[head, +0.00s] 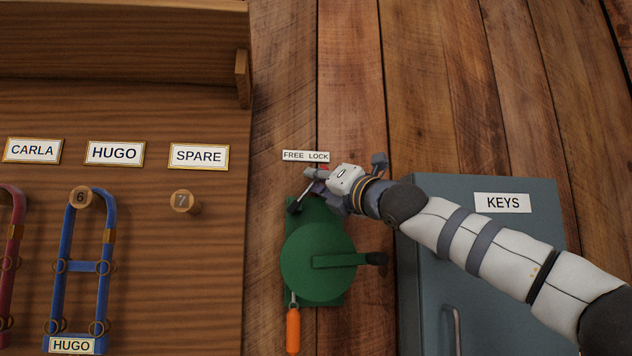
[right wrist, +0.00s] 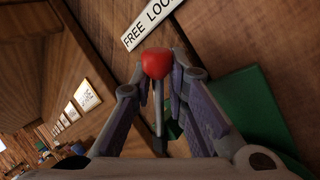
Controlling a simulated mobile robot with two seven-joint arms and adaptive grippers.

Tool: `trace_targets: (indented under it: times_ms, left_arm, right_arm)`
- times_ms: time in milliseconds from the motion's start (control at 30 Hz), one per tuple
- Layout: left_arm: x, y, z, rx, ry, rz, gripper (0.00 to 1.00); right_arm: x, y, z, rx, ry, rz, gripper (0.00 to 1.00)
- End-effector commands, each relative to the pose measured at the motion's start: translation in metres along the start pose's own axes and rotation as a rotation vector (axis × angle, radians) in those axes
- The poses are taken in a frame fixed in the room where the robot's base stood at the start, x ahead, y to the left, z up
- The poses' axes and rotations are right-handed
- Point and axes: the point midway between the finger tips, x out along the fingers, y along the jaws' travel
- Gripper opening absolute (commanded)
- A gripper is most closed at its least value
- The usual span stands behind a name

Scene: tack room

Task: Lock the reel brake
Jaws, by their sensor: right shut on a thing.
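The green hose reel (head: 305,262) is mounted on the plank wall, with a crank handle pointing right. A small FREE LOCK label (head: 306,156) is above it and also shows in the right wrist view (right wrist: 150,22). My right gripper (head: 318,180) is at the top of the reel, just below the label. In the right wrist view its fingers are shut on the brake lever (right wrist: 158,105), a thin grey rod with a red knob (right wrist: 155,63). In the head view, only a sliver of red shows under the label's LOCK end. The lever's exact angle is hard to tell. My left gripper is not in view.
A grey KEYS cabinet (head: 480,255) stands right of the reel, behind my right arm. An orange piece (head: 293,330) hangs below the reel. A wooden board (head: 140,240) with name plates, pegs and a blue halter (head: 106,240) is at left.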

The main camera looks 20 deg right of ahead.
Motion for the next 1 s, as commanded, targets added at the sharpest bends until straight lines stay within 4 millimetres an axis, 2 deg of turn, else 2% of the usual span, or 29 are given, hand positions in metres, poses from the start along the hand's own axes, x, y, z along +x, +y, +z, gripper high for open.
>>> trace_targets:
  times_ms: [33, 100, 467, 567, 900, 1000]
  left_arm:
    - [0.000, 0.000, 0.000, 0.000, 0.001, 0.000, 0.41]
    - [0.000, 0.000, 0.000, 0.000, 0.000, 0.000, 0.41]
    - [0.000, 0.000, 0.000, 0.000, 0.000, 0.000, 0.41]
    - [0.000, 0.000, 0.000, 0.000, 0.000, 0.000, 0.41]
    - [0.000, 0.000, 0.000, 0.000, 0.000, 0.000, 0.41]
    - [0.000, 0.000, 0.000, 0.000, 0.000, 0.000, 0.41]
  right_arm:
    - [-0.001, 0.000, 0.004, 0.001, -0.006, 0.000, 0.17]
    - [-0.001, 0.000, 0.004, 0.001, -0.006, 0.000, 0.28]
    - [-0.005, -0.002, -0.001, 0.001, 0.003, -0.002, 0.28]
    - [-0.021, -0.002, 0.000, 0.001, 0.002, -0.001, 0.28]
    - [-0.102, -0.001, 0.003, 0.000, -0.006, -0.002, 0.28]
    - [-0.115, -0.001, 0.003, -0.001, -0.005, -0.001, 0.28]
